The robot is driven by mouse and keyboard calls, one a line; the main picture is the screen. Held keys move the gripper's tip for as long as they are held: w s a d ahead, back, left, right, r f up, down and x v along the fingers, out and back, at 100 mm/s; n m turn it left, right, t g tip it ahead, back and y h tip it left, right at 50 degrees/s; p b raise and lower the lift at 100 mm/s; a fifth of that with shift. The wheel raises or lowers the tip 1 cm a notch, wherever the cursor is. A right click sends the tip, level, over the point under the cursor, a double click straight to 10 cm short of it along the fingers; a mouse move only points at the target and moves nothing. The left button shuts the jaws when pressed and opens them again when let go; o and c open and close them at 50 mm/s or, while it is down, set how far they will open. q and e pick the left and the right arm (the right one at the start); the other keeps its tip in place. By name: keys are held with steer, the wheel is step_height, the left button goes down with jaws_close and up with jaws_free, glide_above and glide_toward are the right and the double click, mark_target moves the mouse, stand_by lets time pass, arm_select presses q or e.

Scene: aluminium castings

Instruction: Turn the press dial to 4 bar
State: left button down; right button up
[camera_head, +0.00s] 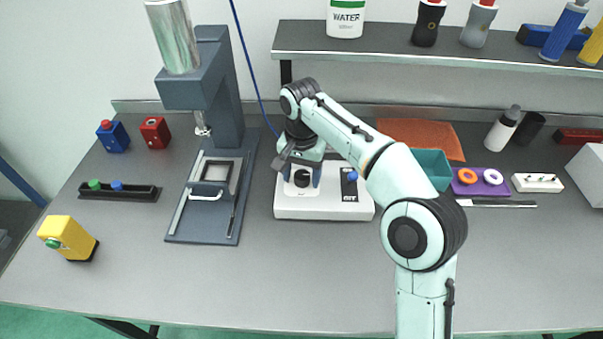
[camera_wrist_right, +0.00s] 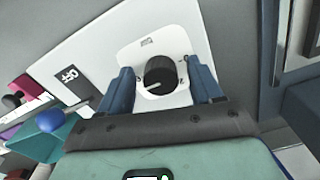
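The press dial (camera_head: 302,179) is a round black knob on a white control box (camera_head: 322,206) in the middle of the bench. In the right wrist view the dial (camera_wrist_right: 160,73) sits on a white plate, with a small white mark towards its lower left. The scale values cannot be read. My right gripper (camera_head: 302,172) is over the box. Its two blue fingers (camera_wrist_right: 160,67) are open, one on each side of the dial, with narrow gaps to it. My left gripper is not in view.
The grey press (camera_head: 215,95) stands left of the box. A blue knob (camera_head: 352,176) is on the box's right side, and a teal bin (camera_head: 434,166) and purple tray (camera_head: 478,188) lie farther right. A shelf (camera_head: 400,45) runs above. The front bench is mostly clear.

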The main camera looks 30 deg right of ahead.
steer(key=c, duration=1)
steer(key=n+p, duration=0.1)
steer(key=p, duration=0.1)
steer(key=n+p, duration=0.1)
steer(key=n, duration=0.1)
steer(key=shift+d+r+p, duration=0.1)
steer(key=shift+r+p, duration=0.15)
steer(key=shift+p, duration=0.15)
steer(key=n+p, duration=0.3)
steer(key=n, duration=0.2)
steer(key=shift+d, duration=0.1)
steer(key=shift+f+n+p, duration=0.1)
steer(key=shift+n+p, duration=1.15)
steer(key=shift+n, duration=0.55)
steer(key=o, duration=1.1)
